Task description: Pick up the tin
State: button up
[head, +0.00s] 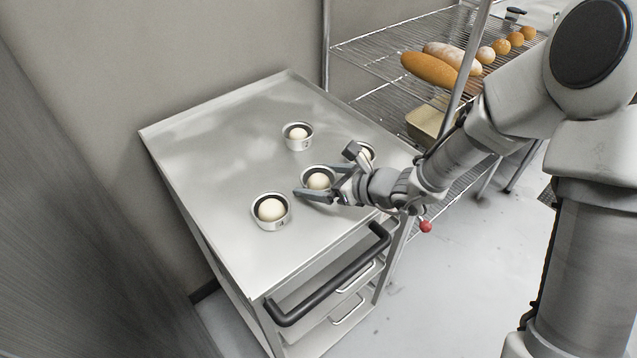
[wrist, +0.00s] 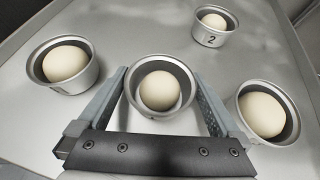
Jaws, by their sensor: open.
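Several small round metal tins, each with a pale dough ball inside, stand on the steel cabinet top. My gripper (head: 325,173) is open, with its fingers on either side of the middle tin (head: 319,168). In the wrist view the middle tin (wrist: 160,59) sits between the two fingers (wrist: 160,76), with a gap on each side. Another tin (head: 271,226) stands nearer the front left; it is at the left in the wrist view (wrist: 66,86). A tin marked 2 (wrist: 208,39) stands farther off. One tin (head: 369,150) is partly hidden behind my gripper; it shows at the right in the wrist view (wrist: 291,132).
The steel top (head: 215,150) is clear at its left and back. A black handle (head: 330,285) runs along the cabinet's front edge. A wire rack (head: 365,50) with loaves (head: 430,70) and buns stands behind at the right. A wall is close behind the cabinet.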

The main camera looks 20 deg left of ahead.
jog(key=c, duration=0.9)
jog(key=shift+c, duration=0.4)
jog(key=shift+r, duration=0.15)
